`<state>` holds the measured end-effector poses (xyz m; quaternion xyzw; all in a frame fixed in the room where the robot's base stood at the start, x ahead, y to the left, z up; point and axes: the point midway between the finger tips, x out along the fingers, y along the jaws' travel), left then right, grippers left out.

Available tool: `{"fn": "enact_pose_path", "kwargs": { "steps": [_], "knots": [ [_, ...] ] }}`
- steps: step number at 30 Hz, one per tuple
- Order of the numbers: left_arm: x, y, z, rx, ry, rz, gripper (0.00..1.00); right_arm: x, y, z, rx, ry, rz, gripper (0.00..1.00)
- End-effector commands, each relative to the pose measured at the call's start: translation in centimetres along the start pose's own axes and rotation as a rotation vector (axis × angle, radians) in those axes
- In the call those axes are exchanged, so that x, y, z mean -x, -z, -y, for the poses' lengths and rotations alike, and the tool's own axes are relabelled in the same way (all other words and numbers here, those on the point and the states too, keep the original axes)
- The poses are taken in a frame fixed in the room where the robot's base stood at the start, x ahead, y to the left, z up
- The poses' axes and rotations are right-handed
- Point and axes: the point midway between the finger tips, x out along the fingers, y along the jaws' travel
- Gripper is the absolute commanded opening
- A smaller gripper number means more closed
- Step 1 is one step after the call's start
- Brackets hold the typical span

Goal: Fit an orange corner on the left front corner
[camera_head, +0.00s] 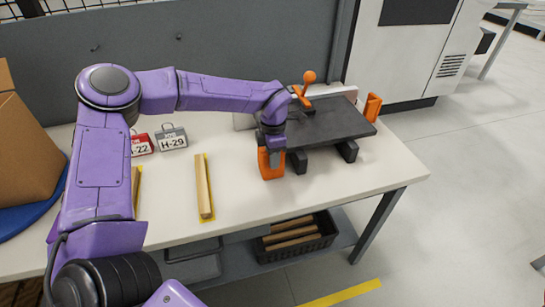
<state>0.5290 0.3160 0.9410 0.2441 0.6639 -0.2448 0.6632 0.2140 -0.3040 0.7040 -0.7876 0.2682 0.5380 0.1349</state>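A dark flat board (325,124) lies raised on dark blocks (347,151) at the right part of the table. An orange piece (271,164) is at the board's left front corner, directly below my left gripper (272,146). The gripper points down and meets the top of the orange piece in this view. Its fingers are too small and dark to show whether they are shut on it. I cannot tell whether the orange piece touches the board or the tabletop. Another orange piece (372,107) is by the board's right end. My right gripper is out of view.
An orange clamp with a ball handle (308,77) stands at the board's back edge. Wooden strips (203,188) lie on yellow marks on the white table (335,190). Red (142,144) and grey (172,138) tags stand behind. A black crate (325,225) sits below.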

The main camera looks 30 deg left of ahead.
Motion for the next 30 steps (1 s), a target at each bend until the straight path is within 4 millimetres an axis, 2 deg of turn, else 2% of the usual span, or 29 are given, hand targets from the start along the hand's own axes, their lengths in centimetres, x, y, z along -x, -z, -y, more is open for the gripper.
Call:
{"fn": "enact_pose_path", "kwargs": {
  "steps": [1, 5, 9, 15, 18, 23, 30],
  "knots": [
    [0.3, -0.1, -0.7, 0.000, -0.019, 0.011, 0.51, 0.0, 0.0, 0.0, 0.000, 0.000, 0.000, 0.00],
    [0.9, -0.2, -0.7, 0.000, -0.021, 0.014, 0.51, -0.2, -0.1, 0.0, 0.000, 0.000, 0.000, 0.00],
    [3.7, -0.2, -0.5, -0.001, -0.025, 0.020, 0.48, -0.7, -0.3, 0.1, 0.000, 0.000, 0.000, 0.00],
    [8.6, 0.1, 0.0, 0.001, -0.024, 0.017, 0.52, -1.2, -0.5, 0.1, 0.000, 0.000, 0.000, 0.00],
    [10.1, 0.2, 0.2, 0.002, -0.021, 0.012, 0.52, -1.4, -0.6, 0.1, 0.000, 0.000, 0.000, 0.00],
    [11.2, 0.4, 0.5, 0.001, -0.015, 0.009, 0.52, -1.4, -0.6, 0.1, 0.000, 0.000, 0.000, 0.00],
    [11.2, 0.3, 0.6, 0.000, -0.012, 0.006, 0.52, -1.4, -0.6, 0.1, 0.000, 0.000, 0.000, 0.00]
  ]
}}
